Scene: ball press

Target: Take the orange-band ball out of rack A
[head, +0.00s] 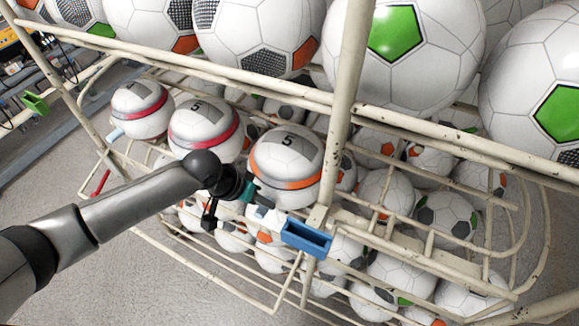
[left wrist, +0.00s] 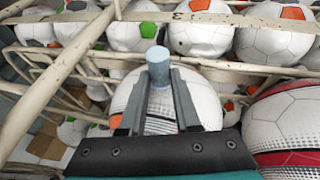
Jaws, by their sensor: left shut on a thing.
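The orange-band ball (head: 287,160), white with a grey patch marked 5, is in the front row of the wire rack (head: 345,100), at the right end of that row. It also shows behind the fingers in the left wrist view (left wrist: 203,98). My left gripper (head: 262,208) is at the ball's lower left. In the left wrist view its fingers (left wrist: 159,78) are closed around a light blue peg (left wrist: 158,53) in front of the ball. Whether the ball touches the rack wires is hidden. My right gripper is not in view.
Two red-band balls (head: 204,128) (head: 142,108) stand to the left, the nearer close to my left gripper. A blue holder (head: 306,236) hangs on the front rail beside the post. Larger balls (head: 404,55) fill the upper shelf. Open floor (head: 70,250) lies front left.

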